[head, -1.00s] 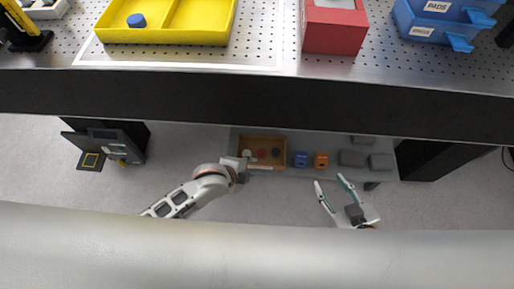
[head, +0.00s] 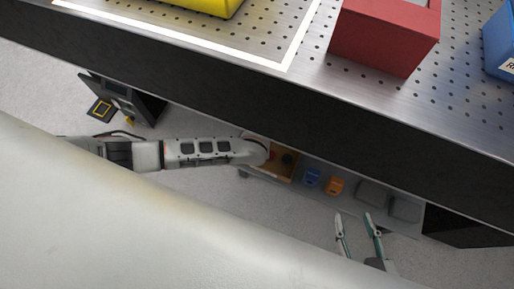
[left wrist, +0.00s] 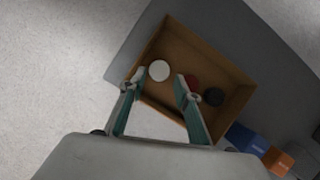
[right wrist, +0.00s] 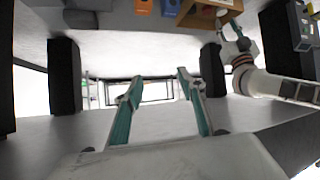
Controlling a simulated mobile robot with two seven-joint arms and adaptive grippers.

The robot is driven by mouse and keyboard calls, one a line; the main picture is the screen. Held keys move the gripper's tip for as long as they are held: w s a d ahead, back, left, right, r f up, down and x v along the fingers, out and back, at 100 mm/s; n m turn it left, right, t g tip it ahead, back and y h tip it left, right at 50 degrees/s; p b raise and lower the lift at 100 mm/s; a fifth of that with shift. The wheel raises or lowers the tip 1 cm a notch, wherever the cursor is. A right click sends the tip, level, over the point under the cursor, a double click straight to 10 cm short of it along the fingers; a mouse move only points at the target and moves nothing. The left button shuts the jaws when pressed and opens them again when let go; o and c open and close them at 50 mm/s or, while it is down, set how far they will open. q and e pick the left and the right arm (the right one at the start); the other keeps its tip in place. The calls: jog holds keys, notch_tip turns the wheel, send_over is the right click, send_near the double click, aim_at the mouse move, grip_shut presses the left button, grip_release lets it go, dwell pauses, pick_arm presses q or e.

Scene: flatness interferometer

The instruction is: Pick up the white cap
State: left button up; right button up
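The white cap (left wrist: 159,71) is a round disc in the left wrist view, lying in an open brown box (left wrist: 222,67) with a red cap (left wrist: 192,82) and a dark cap (left wrist: 213,97). My left gripper (left wrist: 160,79) is open above the box's near side. The white cap shows between and just beyond its fingertips, apart from them as far as I can tell. In the head view my left arm hides the white cap and the left fingers. My right gripper (head: 354,217) is open and empty, low in front of the bench.
The box (head: 286,165) stands on a grey shelf under the bench, beside a blue bin (head: 312,176) and an orange bin (head: 334,186). Grey blocks (head: 371,193) lie farther right. The black bench edge (head: 250,98) overhangs the shelf.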

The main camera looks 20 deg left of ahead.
pick_arm(q)
jog(key=shift+f, duration=0.45)
jog(key=b+x, duration=0.2)
jog(key=x, duration=0.1)
jog(key=b+x, duration=0.1)
jog(key=shift+s+f, duration=0.25)
jog(key=shift+f, duration=0.3)
jog(key=shift+w+a+r, duration=0.1)
jog(key=shift+w, duration=0.2)
jog(key=shift+r, duration=0.1)
jog(key=c, duration=0.4)
pick_arm(e)
jog(key=shift+w+a+r+m+t+y, duration=0.2)
jog(key=shift+a+r, duration=0.1)
jog(key=shift+a, duration=0.15)
jog(key=shift+w+a+r+m+t+y, duration=0.15)
jog(key=shift+w+a+r, duration=0.15)
jog(key=shift+a, duration=0.2)
jog(key=shift+w+a+r+m+t+y, duration=0.15)
jog(key=shift+a+r, duration=0.15)
jog(key=shift+a, duration=0.15)
